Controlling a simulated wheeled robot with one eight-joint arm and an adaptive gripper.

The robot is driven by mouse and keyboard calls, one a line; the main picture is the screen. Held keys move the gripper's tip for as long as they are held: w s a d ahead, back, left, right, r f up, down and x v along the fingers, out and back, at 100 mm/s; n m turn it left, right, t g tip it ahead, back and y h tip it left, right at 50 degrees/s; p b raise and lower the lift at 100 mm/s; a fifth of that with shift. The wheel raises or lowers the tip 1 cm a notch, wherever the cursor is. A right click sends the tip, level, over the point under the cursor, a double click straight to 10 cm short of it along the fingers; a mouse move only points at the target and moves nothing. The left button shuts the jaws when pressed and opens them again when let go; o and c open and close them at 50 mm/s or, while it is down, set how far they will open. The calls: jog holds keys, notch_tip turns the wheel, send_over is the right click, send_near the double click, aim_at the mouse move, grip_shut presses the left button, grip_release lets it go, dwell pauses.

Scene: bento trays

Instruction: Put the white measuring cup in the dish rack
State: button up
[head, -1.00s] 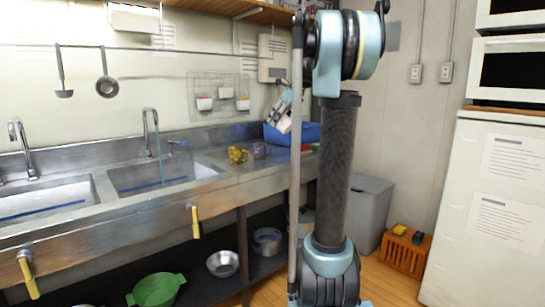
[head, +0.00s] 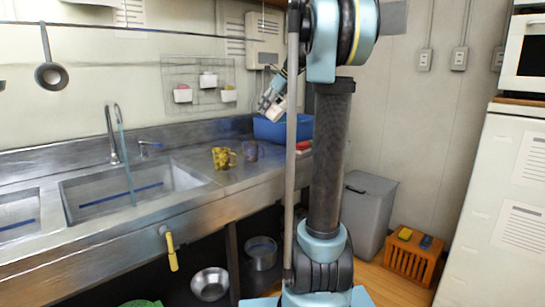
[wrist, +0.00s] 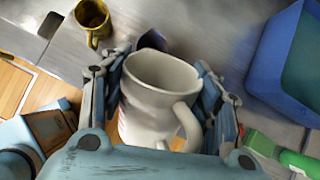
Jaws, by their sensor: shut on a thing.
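The white measuring cup (wrist: 155,95) is held between the two fingers of my gripper (wrist: 162,85) in the wrist view. Its open rim faces the camera and its handle points to the lower right. In the head view my gripper (head: 271,100) is small and partly behind my arm, with the white cup (head: 278,107) at its end, near the back of the counter. A blue bin (head: 268,129), which looks like the dish rack, stands just below it. In the wrist view the blue bin (wrist: 262,70) is to the right, apart from the cup.
The sink (head: 130,190) lies further left. Red and green items sit at the counter's right end. A grey trash bin (head: 365,215) stands on the floor.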

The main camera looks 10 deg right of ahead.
jog(key=shift+a, duration=0.15)
jog(key=shift+w+f, duration=0.1)
jog(key=shift+w, duration=0.15)
jog(key=w+d+f+m+t+y, duration=0.3)
jog(key=w+f+t, duration=0.6)
jog(key=w, duration=0.4)
jog(key=shift+d+t+y, duration=0.6)
jog(key=shift+d+t, duration=0.1)
jog(key=shift+d, duration=0.35)
jog(key=shift+f, duration=0.1)
jog(key=shift+s+f, duration=0.1)
jog(key=shift+f, duration=4.6)
jog(key=shift+f, duration=0.2)
